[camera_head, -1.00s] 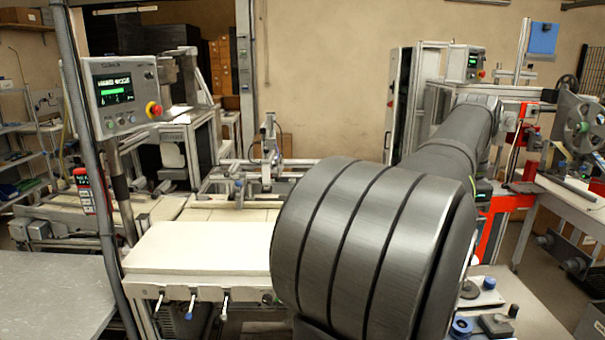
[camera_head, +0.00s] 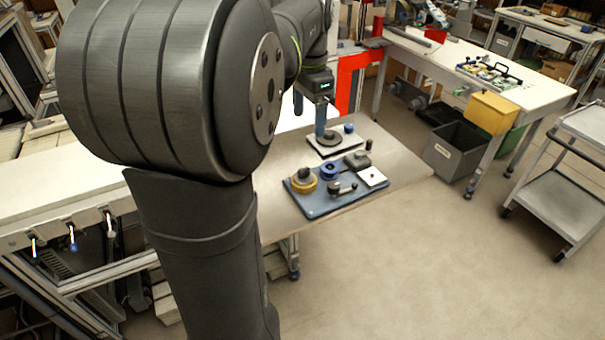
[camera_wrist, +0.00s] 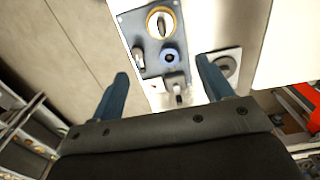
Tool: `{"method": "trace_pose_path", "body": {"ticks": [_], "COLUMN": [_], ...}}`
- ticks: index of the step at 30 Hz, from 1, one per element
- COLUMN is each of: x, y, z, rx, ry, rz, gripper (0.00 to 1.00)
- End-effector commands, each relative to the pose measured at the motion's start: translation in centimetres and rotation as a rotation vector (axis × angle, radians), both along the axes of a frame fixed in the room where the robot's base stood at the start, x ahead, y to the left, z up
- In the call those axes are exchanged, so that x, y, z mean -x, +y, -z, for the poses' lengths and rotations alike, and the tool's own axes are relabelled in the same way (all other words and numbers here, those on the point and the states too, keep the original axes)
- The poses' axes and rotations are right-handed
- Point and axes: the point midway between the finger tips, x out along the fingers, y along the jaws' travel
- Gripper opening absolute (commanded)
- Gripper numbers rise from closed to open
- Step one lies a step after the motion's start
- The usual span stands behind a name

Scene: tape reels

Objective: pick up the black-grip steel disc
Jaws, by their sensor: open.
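A blue tray (camera_head: 312,207) on the workbench carries small round parts. At its front edge is a small steel-grey piece with a dark grip (camera_head: 340,188); it also shows in the wrist view (camera_wrist: 138,55). It looks like the black-grip steel disc, but is too small to be sure. Another dark-topped piece (camera_head: 357,160) sits at the tray's back right. My gripper (camera_head: 310,122) points down over the bench. In the wrist view my gripper (camera_wrist: 163,82) is open, its blue fingers wide apart and nothing held between them.
The tray also holds a yellow ring (camera_head: 304,186), a blue ring (camera_head: 329,171) and a white square (camera_head: 373,176). Behind it, a pale plate (camera_head: 346,147) bears a dark disc (camera_head: 330,139) close to my finger. The bench's right end is bare.

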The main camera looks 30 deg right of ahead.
Motion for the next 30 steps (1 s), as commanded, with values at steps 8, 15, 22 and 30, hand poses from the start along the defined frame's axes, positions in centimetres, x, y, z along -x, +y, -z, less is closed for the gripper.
{"method": "trace_pose_path", "body": {"ticks": [8,15,22,30], "x": [0.0,0.0,-0.1,-0.5], "y": [0.1,0.1,0.2,0.4], "z": [6.1,10.1,11.6,15.4], "rx": [-0.003,-0.002,-0.002,-0.002], "ry": [0.004,0.002,0.003,0.003], "rz": [0.001,0.001,0.000,0.002], "gripper": [0.73,0.73,0.73,0.73]}}
